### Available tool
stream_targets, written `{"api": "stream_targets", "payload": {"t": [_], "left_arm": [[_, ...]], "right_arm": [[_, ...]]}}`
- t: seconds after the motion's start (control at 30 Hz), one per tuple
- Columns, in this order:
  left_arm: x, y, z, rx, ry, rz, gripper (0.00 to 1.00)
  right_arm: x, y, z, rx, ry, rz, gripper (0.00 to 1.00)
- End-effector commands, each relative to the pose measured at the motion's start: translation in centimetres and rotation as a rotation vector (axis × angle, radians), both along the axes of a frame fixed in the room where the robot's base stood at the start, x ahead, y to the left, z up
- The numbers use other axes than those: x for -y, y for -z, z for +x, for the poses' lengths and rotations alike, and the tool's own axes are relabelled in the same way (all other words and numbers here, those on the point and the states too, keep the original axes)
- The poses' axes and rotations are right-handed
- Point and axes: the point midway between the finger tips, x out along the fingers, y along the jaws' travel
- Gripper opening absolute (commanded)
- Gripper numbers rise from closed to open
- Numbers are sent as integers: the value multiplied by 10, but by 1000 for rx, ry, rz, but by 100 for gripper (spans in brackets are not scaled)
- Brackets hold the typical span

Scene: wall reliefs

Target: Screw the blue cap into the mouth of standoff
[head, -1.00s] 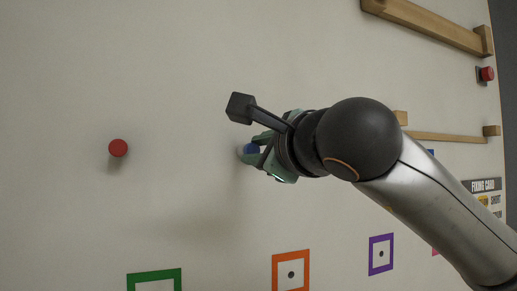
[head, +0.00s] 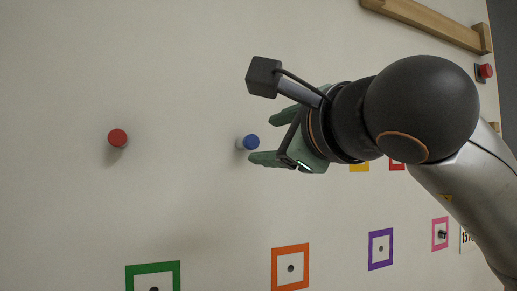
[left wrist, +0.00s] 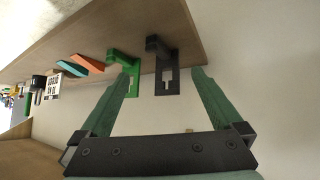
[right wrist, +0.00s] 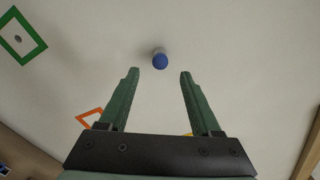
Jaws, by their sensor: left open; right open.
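The blue cap (head: 251,142) sits at the end of a pale standoff (head: 240,144) that sticks out of the wall in the head view. In the right wrist view the blue cap (right wrist: 160,62) faces the camera beyond the fingertips, and most of the standoff is hidden behind it. My right gripper (head: 262,139) is open and empty, its fingertips apart from the cap and just short of it. My left gripper (left wrist: 163,72) shows only in the left wrist view, open, with no object held between its fingers.
A red-capped standoff (head: 117,139) stands to the left on the wall. Coloured square frames, such as the orange one (head: 290,246), line the lower wall. A wooden ledge (head: 425,22) is at upper right. Green (left wrist: 124,62) and black (left wrist: 162,62) brackets are near my left gripper.

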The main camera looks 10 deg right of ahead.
Motion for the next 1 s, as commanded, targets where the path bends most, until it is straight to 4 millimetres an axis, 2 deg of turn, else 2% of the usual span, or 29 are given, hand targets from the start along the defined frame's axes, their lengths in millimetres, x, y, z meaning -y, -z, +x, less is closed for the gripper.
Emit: {"api": "stream_targets", "payload": {"t": [0.03, 0.2, 0.4, 0.73, 0.83, 1.0], "left_arm": [[3, 3, 2, 5, 5, -4, 100], [6, 4, 9, 14, 12, -7, 100], [7, 3, 11, 17, 17, -8, 100], [9, 2, 11, 18, 20, -11, 100], [9, 2, 11, 18, 19, -10, 100], [7, -3, 10, 18, 18, -7, 100]], "right_arm": [[2, 2, -13, 6, -1, 0, 65], [9, 1, -45, 3, 1, 1, 65], [13, 0, -65, 1, 0, 1, 65], [14, 0, -68, -1, 1, 1, 65], [13, 0, -67, -1, 0, -1, 56], [2, -4, -53, 6, -16, -64, 55]]}}
